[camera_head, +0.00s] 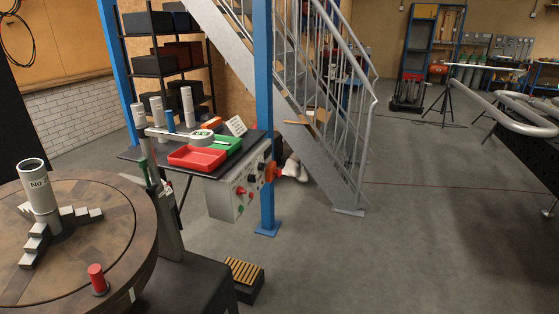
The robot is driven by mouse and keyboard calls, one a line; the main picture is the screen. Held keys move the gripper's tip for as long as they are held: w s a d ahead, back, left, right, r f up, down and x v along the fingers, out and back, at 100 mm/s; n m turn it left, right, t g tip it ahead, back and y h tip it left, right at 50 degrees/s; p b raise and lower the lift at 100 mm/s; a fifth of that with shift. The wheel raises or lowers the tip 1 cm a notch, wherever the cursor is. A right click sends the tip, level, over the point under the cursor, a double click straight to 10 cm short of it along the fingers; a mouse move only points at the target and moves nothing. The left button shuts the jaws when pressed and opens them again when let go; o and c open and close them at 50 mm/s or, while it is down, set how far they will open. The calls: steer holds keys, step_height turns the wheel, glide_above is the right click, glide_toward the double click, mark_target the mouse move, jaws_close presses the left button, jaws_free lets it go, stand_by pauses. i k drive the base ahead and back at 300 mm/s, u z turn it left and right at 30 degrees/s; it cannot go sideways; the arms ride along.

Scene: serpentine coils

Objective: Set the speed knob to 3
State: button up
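A grey control box (226,201) hangs under the front edge of a dark bench, left of a blue post. Its front carries small red (240,190) and green (239,209) controls and dark round knobs (252,179). An orange-red part (272,171) sits at its right end, by the post. Which knob is the speed knob, its scale and its setting are too small to read. My gripper is not in view.
A round wooden table (120,262) at the left bears a marked upright cylinder (40,191), grey stepped blocks and a red peg (97,279). Trays (197,157) and cylinders stand on the bench. A yellow-slatted step (242,272) lies below. Open floor (400,235) spreads right of the stairs.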

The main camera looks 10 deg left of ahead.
mark_target(261, 167)
steer(key=u, duration=0.35)
steer(key=i, duration=1.05)
steer(key=u, duration=0.6)
